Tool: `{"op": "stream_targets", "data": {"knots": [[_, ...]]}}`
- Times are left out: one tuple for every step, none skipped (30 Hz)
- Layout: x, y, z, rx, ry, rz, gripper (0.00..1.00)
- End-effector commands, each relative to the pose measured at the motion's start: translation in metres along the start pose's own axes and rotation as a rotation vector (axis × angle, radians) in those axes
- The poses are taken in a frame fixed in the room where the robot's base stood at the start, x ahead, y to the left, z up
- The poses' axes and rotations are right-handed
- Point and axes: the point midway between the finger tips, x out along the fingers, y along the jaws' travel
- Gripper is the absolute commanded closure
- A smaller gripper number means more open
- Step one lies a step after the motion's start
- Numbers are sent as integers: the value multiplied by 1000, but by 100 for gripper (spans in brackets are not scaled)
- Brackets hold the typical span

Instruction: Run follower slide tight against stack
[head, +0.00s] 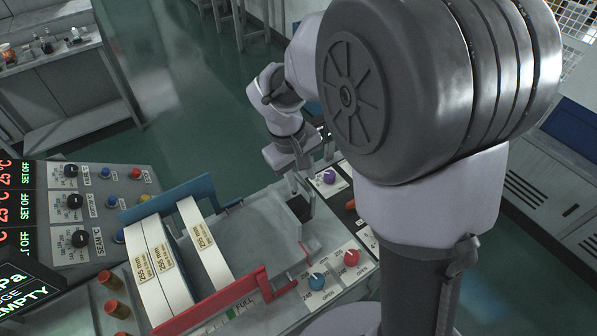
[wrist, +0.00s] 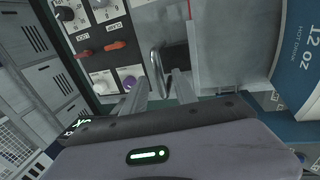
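The stack of paper blanks (head: 143,277) stands in a tray at the left of the head view, with white bands and tan labels. Another white labelled band (head: 208,252) crosses the tray to its right. A flat grey plate (head: 262,232), apparently part of the follower slide, lies right of these. A bent metal handle (wrist: 156,75) shows beside a dark recess in the wrist view. My gripper (wrist: 159,92) is open, its fingers either side of the handle's lower part; contact cannot be told. In the head view my gripper (head: 299,183) is above the tray's right end, its fingertips hard to make out.
A red rail (head: 215,304) and a blue rail (head: 168,199) flank the tray. Blue (head: 317,281), red (head: 351,257) and purple (head: 329,177) knobs sit close to the right. A blue "12 oz" printed surface (wrist: 301,55) is at the wrist view's right.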

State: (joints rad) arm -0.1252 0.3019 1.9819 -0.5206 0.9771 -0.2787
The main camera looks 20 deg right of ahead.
Motion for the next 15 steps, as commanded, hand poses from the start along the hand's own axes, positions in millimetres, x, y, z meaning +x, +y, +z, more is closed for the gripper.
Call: {"op": "stream_targets", "data": {"knots": [[4, 0, 0, 0, 0, 0, 66], [6, 0, 0, 0, 0, 0, 66], [7, 0, 0, 0, 0, 0, 66], [8, 0, 0, 0, 0, 0, 66], [8, 0, 0, 0, 0, 0, 66], [8, 0, 0, 0, 0, 0, 66], [8, 0, 0, 0, 0, 0, 66], [7, 0, 0, 0, 0, 0, 66], [7, 0, 0, 0, 0, 0, 66], [7, 0, 0, 0, 0, 0, 66], [7, 0, 0, 0, 0, 0, 68], [7, 0, 0, 0, 0, 0, 76], [7, 0, 0, 0, 0, 0, 82], [7, 0, 0, 0, 0, 0, 88], [7, 0, 0, 0, 0, 0, 95]]}}
